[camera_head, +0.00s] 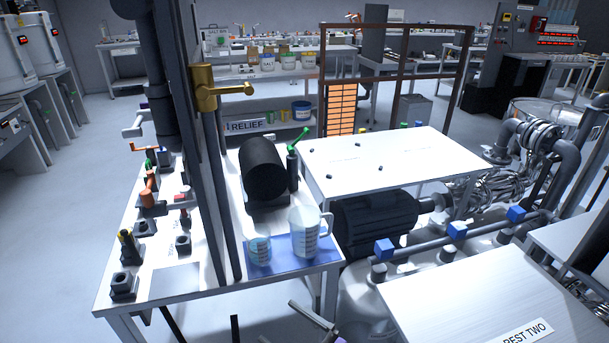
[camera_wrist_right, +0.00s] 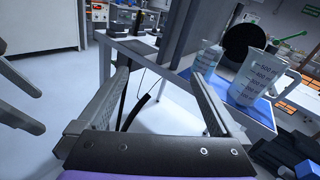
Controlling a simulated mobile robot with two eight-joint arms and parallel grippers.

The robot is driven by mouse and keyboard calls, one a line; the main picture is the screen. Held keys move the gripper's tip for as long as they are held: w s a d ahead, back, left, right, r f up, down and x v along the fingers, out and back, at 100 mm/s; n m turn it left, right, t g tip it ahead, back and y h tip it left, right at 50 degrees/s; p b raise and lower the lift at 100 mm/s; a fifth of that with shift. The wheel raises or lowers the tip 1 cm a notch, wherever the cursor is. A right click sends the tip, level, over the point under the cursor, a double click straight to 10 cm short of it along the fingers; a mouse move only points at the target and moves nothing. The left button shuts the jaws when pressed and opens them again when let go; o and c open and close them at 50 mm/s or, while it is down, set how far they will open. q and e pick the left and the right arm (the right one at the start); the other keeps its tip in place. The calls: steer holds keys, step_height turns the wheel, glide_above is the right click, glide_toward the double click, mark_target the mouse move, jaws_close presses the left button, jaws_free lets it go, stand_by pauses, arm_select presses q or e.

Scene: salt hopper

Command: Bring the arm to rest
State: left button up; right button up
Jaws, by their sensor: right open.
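My right gripper (camera_head: 292,316) is low in the head view, in front of the white bench's front edge. In the right wrist view its two grey fingers (camera_wrist_right: 158,82) stand wide apart with nothing between them. Beyond them in that view is the corner of the bench, with a clear graduated jug (camera_wrist_right: 254,82) and a smaller beaker (camera_wrist_right: 208,60). In the head view the jug (camera_head: 304,231) and beaker (camera_head: 259,249) stand upright on a blue mat (camera_head: 287,263), apart from the gripper.
The white bench (camera_head: 215,290) carries valves and a black cylinder (camera_head: 263,168). A brass-handled post (camera_head: 205,90) rises from it. A second white table (camera_head: 395,160), a dark motor (camera_head: 375,222) and a panel marked REST TWO (camera_head: 470,300) are to the right. Grey bars (camera_wrist_right: 20,78) cross the wrist view's left edge.

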steer(key=s+d+f+n+g+h, duration=0.3)
steer(key=s+d+f+n+h, duration=0.3)
steer(key=d+n, duration=0.5)
steer(key=s+d+f+n+g+h, duration=0.35)
steer(key=s+d+n+h, duration=0.35)
steer(key=d+n, duration=0.4)
arm_select(q)
steer(key=w+r+p, duration=0.3)
steer(key=r+p, duration=1)
steer(key=r, duration=0.1)
steer(key=shift+r+t, duration=0.3)
arm_select(e)
step_height(320, 180, up, 14)
steer(key=w+n, duration=0.2)
steer(key=shift+a+t+h, duration=0.25)
steer(key=shift+t+h, duration=0.05)
steer(key=shift+t, duration=0.15)
steer(key=shift+s, duration=0.15)
